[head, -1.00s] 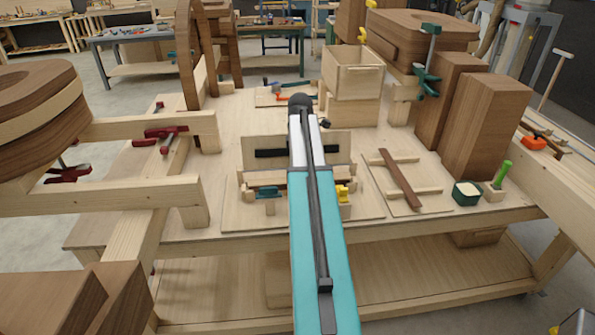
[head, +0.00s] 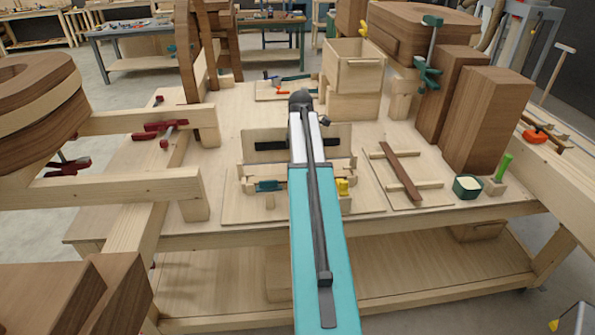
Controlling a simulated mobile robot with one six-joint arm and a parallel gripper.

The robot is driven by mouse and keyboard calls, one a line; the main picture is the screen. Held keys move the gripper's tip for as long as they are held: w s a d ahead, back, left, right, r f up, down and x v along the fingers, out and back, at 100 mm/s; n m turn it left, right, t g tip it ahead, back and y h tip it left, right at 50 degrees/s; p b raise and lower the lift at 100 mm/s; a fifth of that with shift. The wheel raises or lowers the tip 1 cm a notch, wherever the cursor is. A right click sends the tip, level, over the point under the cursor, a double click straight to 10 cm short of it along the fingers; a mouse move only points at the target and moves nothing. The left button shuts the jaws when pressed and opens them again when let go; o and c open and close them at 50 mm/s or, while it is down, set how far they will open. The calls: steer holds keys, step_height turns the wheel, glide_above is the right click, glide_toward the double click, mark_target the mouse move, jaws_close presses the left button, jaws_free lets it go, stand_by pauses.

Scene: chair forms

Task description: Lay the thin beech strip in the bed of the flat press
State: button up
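The flat press (head: 240,205) is a pale wooden board fixture near the front middle of the bench. It has an upright back panel (head: 338,137) with a dark bar or slot, a teal clamp (head: 268,186) at left and a yellow clamp (head: 342,186) at right. My teal arm crosses in front of its middle and hides part of the bed. My gripper is hidden beyond the arm's dark far joint, so its fingers do not show. I cannot clearly pick out the thin beech strip; pale pieces in the bed blend together.
A dark brown strip (head: 400,172) lies across two pale rails on a board to the right. A green cup (head: 467,187) and tall brown blocks (head: 487,120) stand beyond it. A pale box (head: 353,65) stands behind the press. Beams with red clamps (head: 160,129) reach in from the left.

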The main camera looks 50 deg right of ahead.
steer(key=shift+f, duration=0.2)
steer(key=o, duration=1.1)
steer(key=shift+r, duration=0.15)
step_height(320, 180, up, 14)
steer(key=b, duration=0.3)
steer(key=shift+f+b, duration=0.25)
steer(key=shift+b, duration=0.15)
stand_by(0.3)
